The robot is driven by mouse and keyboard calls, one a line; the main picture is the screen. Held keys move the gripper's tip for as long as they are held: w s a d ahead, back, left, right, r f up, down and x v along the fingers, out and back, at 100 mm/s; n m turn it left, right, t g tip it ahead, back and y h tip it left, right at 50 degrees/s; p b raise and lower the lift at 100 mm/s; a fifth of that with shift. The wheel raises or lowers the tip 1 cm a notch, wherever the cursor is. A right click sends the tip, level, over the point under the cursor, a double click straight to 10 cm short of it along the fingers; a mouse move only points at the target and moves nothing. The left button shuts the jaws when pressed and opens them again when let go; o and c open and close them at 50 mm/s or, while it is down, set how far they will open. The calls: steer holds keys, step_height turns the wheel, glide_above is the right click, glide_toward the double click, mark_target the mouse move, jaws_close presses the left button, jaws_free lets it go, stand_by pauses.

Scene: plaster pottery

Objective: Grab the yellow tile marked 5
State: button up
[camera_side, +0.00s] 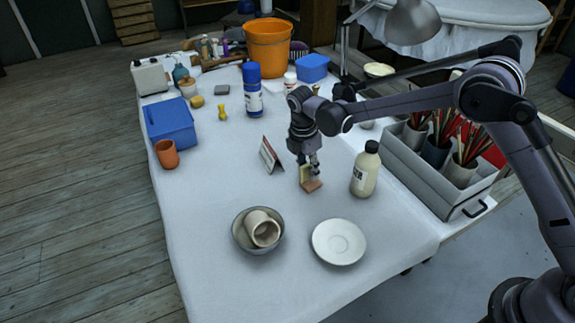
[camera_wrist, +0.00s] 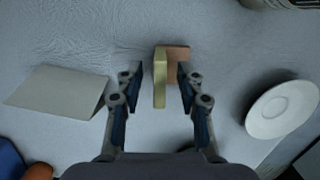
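A yellow tile (camera_side: 304,174) stands on edge on the white cloth, touching or very close to a brown-orange tile (camera_side: 313,186). In the wrist view the yellow tile (camera_wrist: 160,80) shows as a narrow upright slab, with the brown-orange tile (camera_wrist: 179,58) behind and to its right. No number can be read on either tile. My gripper (camera_side: 313,168) points down right at the tiles. In the wrist view my gripper (camera_wrist: 156,84) is open. The yellow tile lies between its fingers, with a gap on the left and the right finger closer.
A folded card (camera_side: 270,154) stands left of the tiles, and a cream bottle (camera_side: 365,170) stands to the right. A bowl holding a cup (camera_side: 240,241) and a white saucer (camera_side: 338,258) sit in front. The cloth around the tiles is clear.

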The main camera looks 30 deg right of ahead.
steer(key=shift+c, duration=0.3)
jaws_close()
